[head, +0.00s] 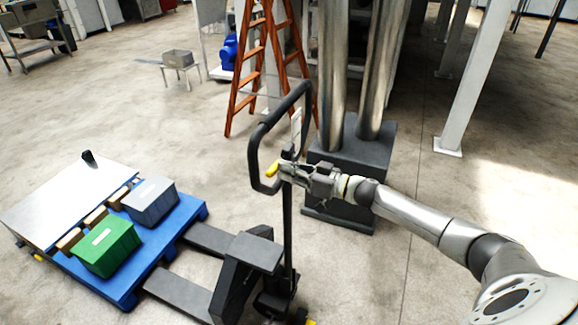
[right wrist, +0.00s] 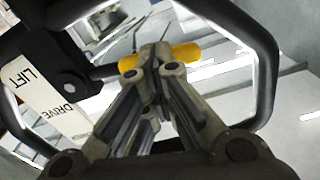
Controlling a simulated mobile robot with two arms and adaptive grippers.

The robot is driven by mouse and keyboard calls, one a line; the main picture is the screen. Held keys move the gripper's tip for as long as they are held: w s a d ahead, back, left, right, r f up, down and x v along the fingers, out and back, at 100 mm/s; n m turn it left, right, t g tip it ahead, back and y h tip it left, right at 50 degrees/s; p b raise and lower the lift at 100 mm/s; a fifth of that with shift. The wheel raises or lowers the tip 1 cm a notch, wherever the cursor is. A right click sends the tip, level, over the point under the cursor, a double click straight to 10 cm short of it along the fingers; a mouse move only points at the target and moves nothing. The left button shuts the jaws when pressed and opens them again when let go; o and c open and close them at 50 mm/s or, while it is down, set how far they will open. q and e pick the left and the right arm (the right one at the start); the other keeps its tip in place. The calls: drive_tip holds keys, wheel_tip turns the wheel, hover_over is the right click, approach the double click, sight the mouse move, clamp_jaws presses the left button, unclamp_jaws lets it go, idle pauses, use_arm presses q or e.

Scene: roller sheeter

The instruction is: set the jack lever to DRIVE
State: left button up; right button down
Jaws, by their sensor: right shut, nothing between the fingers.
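The jack lever has a yellow grip (right wrist: 186,55), seen just beyond my fingertips in the right wrist view. In the head view the yellow grip (head: 272,170) shows inside the black loop handle (head: 254,150) of the pallet jack. My right gripper (head: 282,169) is shut and empty at the lever; its fingertips (right wrist: 153,58) overlap the grip in the picture, and I cannot tell if they touch it. A white label plate (right wrist: 52,112) reads LIFT and DRIVE. The lever's dark stem runs from a pivot beside the plate, between the two words. Its exact setting is unclear.
A dark machine base (head: 345,190) stands close behind my right gripper. An orange ladder (head: 247,75) stands behind the handle.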

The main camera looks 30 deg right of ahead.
use_arm(q)
drive_tip(key=shift+r+p, duration=0.3)
drive_tip(key=shift+r, duration=0.35)
use_arm(e)
drive_tip(key=shift+w+r+m, duration=0.2)
drive_tip(key=shift+r+m, duration=0.2)
drive_tip(key=shift+r, duration=0.25)
drive_tip(key=shift+a, duration=0.1)
drive_tip(key=c, duration=1.3)
unclamp_jaws()
drive_tip(key=shift+f, duration=0.15)
drive_tip(key=o, duration=0.9)
drive_tip(key=shift+w+a+f, duration=0.15)
drive_tip(key=shift+w+a, duration=0.2)
drive_tip(key=shift+a, duration=0.05)
drive_tip(key=o, duration=0.3)
drive_tip(key=shift+f, duration=0.1)
use_arm(q)
drive_tip(key=shift+w+a+f, duration=0.1)
drive_tip(key=shift+w+f, duration=0.05)
use_arm(e)
drive_tip(key=shift+o, duration=0.2)
drive_tip(key=shift+d, duration=0.15)
drive_tip(key=shift+s+d, duration=0.15)
drive_tip(key=v, duration=1.2)
